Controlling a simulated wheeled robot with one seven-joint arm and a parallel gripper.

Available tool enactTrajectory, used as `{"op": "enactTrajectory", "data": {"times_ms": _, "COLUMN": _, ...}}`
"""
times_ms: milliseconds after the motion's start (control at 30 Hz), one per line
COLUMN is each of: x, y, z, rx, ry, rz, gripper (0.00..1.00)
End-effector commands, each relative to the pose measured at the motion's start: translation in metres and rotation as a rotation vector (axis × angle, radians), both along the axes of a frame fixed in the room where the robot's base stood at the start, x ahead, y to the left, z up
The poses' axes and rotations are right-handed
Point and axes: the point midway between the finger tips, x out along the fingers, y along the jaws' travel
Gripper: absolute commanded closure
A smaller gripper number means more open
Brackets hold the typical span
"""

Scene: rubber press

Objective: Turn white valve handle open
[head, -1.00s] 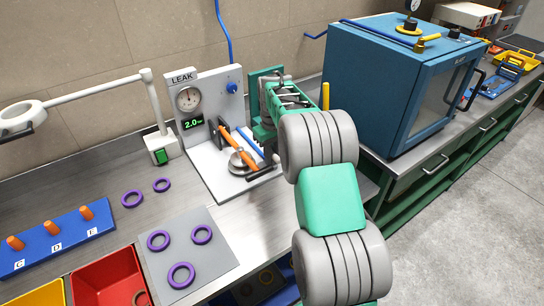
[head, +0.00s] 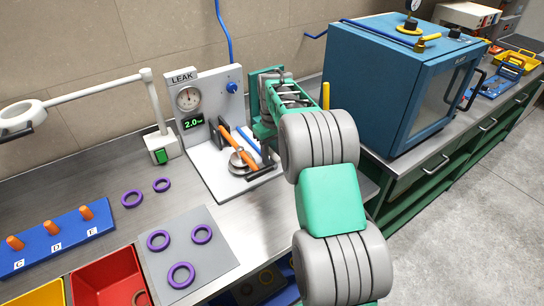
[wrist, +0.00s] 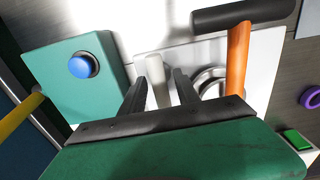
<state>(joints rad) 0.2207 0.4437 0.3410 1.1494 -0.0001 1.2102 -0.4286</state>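The white valve handle (wrist: 153,75) shows in the wrist view as a short pale bar at the edge of a white base plate. My gripper (wrist: 160,82) is open, with one dark finger on each side of the handle. Whether either finger touches it cannot be told. In the head view my arm and gripper body hide the handle, and the fingertips are not clear. The leak tester (head: 189,105) stands behind, with a round dial and a green display reading about 2.0.
An orange lever (wrist: 238,60) with a black grip (wrist: 243,14) stands right beside my gripper. A green box (wrist: 75,95) with a blue button (wrist: 81,66) is on the other side. Purple rings (head: 181,275) and a blue peg rack (head: 55,240) lie left. A blue oven (head: 395,85) stands right.

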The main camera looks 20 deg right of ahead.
Motion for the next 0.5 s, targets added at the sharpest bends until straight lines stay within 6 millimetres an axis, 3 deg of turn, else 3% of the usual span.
{"op": "enactTrajectory", "data": {"times_ms": 300, "x": 0.001, "y": 0.0, "z": 0.06, "rx": -0.001, "ry": -0.004, "rz": 0.0, "gripper": 0.62}}
{"op": "enactTrajectory", "data": {"times_ms": 500, "x": 0.0, "y": 0.0, "z": 0.071, "rx": -0.001, "ry": -0.002, "rz": 0.001, "gripper": 0.62}}
